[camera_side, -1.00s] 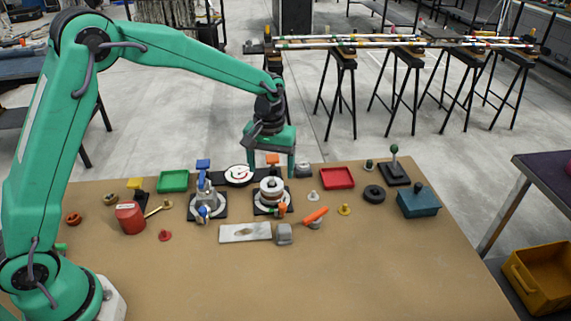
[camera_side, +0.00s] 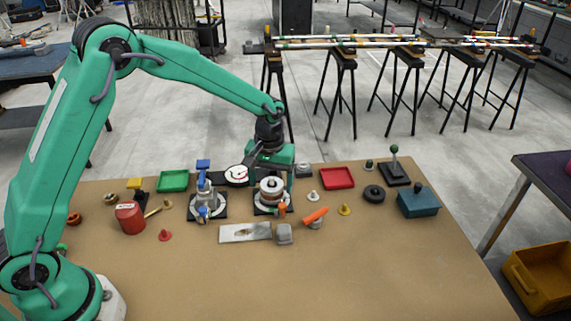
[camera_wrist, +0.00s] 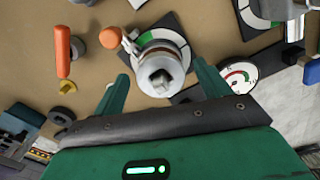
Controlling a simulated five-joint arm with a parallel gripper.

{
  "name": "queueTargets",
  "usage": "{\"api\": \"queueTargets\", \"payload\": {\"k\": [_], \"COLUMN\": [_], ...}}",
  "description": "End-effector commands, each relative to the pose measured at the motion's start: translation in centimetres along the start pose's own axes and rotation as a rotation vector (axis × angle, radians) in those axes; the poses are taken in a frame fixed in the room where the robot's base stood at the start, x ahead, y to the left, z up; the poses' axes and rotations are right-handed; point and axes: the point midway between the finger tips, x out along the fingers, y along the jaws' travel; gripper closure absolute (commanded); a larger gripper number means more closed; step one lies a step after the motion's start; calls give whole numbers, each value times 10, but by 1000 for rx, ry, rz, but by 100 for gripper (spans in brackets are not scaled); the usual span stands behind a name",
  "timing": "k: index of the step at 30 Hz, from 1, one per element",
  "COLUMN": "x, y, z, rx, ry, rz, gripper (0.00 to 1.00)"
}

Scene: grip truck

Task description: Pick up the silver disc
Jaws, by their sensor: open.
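The silver disc (camera_side: 271,186) sits on a round-dialled black stand on the table. Nothing is held. The fingertips are partly hidden by the stand in the side view.
A blue-topped dial stand (camera_side: 205,205) stands close on the left and a white gauge (camera_side: 237,175) behind. An orange-handled item (camera_side: 315,215), a grey block (camera_side: 284,235) and a silver plate (camera_side: 245,232) lie nearby. The table's front is clear.

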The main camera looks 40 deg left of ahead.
Motion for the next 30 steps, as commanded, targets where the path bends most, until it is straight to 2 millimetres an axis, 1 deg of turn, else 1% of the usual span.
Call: {"api": "queueTargets", "payload": {"k": [4,5,6,11,12,23,26,30], "x": [0,0,0,0,0,-3,-8,-20], "y": [0,0,0,0,0,0,0,1], "z": [0,0,0,0,0,0,-1,-1], "rx": [0,0,0,0,0,0,0,0], "ry": [0,0,0,1,0,2,3,4], "rz": [0,0,0,0,0,1,2,2], "gripper": [24,26,34,65,73,74,74,74]}}
